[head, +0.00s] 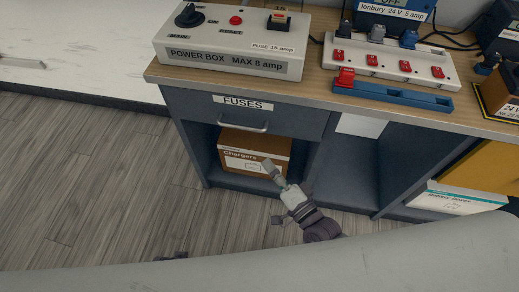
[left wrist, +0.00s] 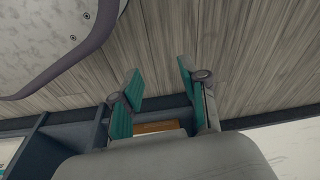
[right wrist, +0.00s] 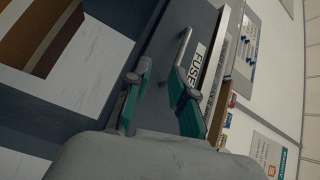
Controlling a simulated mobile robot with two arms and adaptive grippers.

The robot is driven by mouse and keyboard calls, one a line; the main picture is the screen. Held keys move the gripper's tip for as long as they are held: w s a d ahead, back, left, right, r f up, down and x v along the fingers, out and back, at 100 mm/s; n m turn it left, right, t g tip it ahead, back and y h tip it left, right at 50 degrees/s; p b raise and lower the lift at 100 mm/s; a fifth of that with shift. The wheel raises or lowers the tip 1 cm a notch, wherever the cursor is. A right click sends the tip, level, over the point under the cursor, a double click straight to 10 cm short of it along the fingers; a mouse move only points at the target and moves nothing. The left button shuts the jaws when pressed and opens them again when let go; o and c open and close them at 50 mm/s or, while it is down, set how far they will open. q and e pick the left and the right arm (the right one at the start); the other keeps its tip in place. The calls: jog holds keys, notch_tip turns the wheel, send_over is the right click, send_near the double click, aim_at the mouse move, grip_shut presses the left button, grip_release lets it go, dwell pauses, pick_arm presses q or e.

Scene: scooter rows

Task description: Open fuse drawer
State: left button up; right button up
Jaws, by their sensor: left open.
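The fuse drawer (head: 290,121) is a dark blue-grey front under the wooden worktop, with a FUSES label (head: 243,102) and a metal bar handle (head: 243,127). It looks closed. My right gripper (head: 274,192) is below and in front of it, apart from the handle. In the right wrist view, the right gripper's teal-padded fingers (right wrist: 160,85) are spread and empty, and the handle (right wrist: 183,46) lies beyond their tips. My left gripper (left wrist: 158,90) shows in the left wrist view, open and empty, with the floor beyond it. I cannot make it out in the head view.
A power box (head: 230,60) stands on the worktop (head: 318,88) above the drawer. A white socket strip (head: 385,62) and a blue tray (head: 392,97) are to its right. A Chargers box (head: 254,148) sits in the cubby below the drawer. The floor (head: 90,160) at left is clear.

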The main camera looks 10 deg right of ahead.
aim_at(243, 128)
pick_arm(q)
jog(key=shift+w+d+r+b, duration=0.35)
jog(key=shift+w+r+b, duration=0.15)
jog(key=shift+w, duration=0.15)
pick_arm(e)
jog(key=shift+m+t, duration=0.5)
jog(key=shift+m, duration=0.3)
jog(key=r+x, duration=0.1)
jog(key=x, duration=0.3)
jog(key=r+x, duration=0.1)
jog(key=x, duration=0.4)
jog(key=r+x, duration=0.1)
jog(key=x, duration=0.3)
jog(key=shift+s+a, duration=0.1)
jog(key=shift+a, duration=0.3)
jog(key=shift+c, duration=0.4)
grip_shut()
